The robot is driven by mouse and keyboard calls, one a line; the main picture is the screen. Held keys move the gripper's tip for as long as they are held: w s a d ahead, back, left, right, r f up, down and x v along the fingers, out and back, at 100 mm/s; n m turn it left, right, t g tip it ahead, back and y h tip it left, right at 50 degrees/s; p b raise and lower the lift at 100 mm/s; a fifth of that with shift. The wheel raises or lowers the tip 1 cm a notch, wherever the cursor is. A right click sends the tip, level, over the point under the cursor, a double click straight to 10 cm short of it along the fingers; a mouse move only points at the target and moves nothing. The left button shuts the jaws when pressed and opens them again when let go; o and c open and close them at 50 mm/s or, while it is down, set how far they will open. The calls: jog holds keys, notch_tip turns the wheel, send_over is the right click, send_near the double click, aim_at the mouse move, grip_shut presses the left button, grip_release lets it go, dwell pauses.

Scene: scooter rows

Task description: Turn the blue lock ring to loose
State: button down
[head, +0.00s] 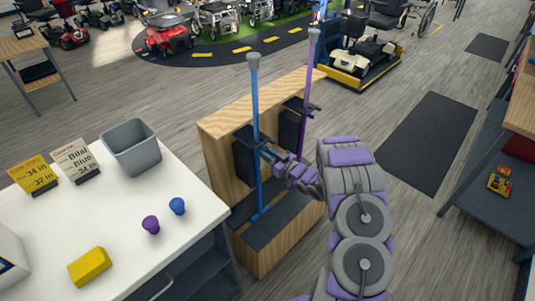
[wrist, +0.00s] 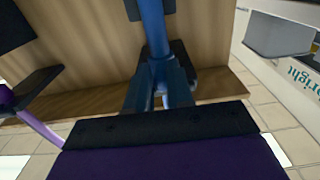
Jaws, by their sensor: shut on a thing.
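A blue pole (head: 256,115) stands upright in a wooden stand (head: 222,155). It also runs down the upper middle of the wrist view (wrist: 153,28). My gripper (head: 268,154) reaches in from the right at the pole's middle height. In the wrist view my gripper's fingers (wrist: 160,78) are closed around the lower part of the pole, where the blue lock ring sits. The ring is mostly hidden between the fingers, and I cannot read its loose or tight setting. A purple pole (head: 307,85) stands behind and to the right.
A white table (head: 120,215) at the left bears a grey bin (head: 132,148), a yellow block (head: 90,267), a purple knob (head: 151,225), a blue knob (head: 178,206) and two height cards. Scooters stand at the back.

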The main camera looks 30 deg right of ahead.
jog(key=d+n+g+y+b, duration=0.1)
jog(key=n+g+y, duration=0.1)
jog(key=w+n+g+y+b, duration=0.1)
jog(key=n+g+y, duration=0.1)
jog(key=y, duration=0.1)
jog(key=w+d+n+g+y+b, duration=0.1)
jog(key=n+g+y, duration=0.1)
jog(key=y, duration=0.1)
jog(key=shift+d+f+n, duration=0.15)
jog(key=shift+d+n, duration=0.15)
jog(key=shift+d, duration=0.05)
jog(key=shift+w+d+n+g+y+b, duration=0.1)
jog(key=shift+w+n+g+y+b, duration=0.1)
jog(key=shift+n+g+y+b, duration=0.3)
jog(key=shift+w+d+n+g+y+b, duration=0.1)
jog(key=shift+w+n+g+y, duration=0.15)
jog(key=shift+g, duration=0.45)
jog(key=shift+r+n+g, duration=0.2)
jog(key=shift+n+g, duration=0.05)
jog(key=shift+g, duration=0.05)
jog(key=c, duration=1.1)
grip_release()
jog(key=shift+s, duration=0.15)
